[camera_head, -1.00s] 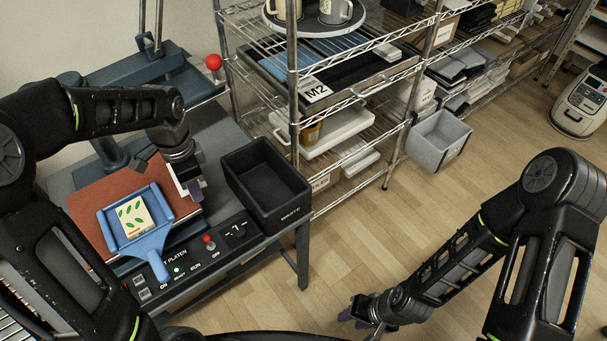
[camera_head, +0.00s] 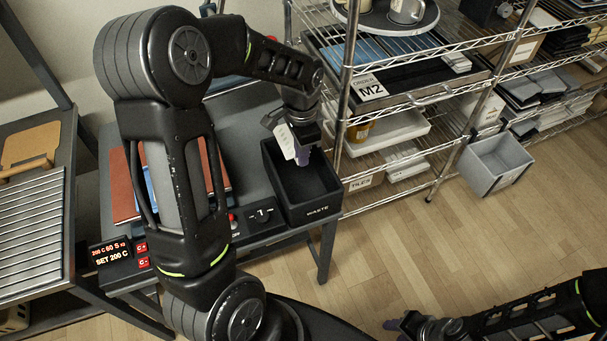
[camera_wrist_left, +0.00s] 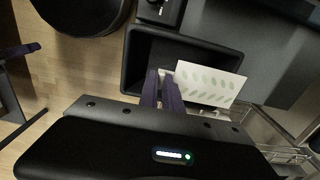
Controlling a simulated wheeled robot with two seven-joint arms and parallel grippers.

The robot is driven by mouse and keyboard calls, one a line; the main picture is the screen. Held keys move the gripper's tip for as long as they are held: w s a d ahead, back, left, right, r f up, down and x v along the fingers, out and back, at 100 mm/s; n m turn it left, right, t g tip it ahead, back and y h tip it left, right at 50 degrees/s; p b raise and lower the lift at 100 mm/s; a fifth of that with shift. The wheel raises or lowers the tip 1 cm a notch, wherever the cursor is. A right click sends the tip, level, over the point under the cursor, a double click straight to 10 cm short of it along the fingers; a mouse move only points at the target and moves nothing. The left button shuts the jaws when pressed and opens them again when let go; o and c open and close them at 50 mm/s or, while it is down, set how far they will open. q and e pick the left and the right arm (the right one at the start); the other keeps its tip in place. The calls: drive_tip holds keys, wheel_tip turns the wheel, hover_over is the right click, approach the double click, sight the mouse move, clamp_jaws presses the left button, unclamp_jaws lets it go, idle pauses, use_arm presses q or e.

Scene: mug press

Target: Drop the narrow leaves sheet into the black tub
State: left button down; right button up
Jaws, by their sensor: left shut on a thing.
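My left gripper (camera_head: 303,156) is shut on a thin white sheet (camera_head: 286,142), held tilted above the back left part of the black tub (camera_head: 322,212). The tub is marked WASTE. In the left wrist view the sheet (camera_wrist_left: 208,84) shows rows of pale green leaves. It sticks out to the right from the gripper's purple fingers (camera_wrist_left: 163,90) and overlaps the tub's edge (camera_wrist_left: 132,62). My right gripper (camera_head: 398,326) is low at the bottom of the head view, far from the tub; its jaw opening is unclear.
The tub stands on the grey bench beside a control panel (camera_head: 258,218). A wire shelf rack (camera_head: 400,98) stands close behind and right of the tub. A reddish-brown board (camera_head: 122,185) lies left, partly behind my left arm. A grey bin (camera_head: 497,165) is at the right.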

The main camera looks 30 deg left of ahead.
use_arm(q)
wheel_tip(320, 180, down, 6)
drive_tip(key=b, duration=0.4)
drive_tip(key=shift+r, duration=0.1)
drive_tip(key=c, duration=1.5)
unclamp_jaws()
drive_tip(key=shift+o, duration=0.2)
wheel_tip(320, 180, up, 8)
drive_tip(key=shift+f, duration=0.1)
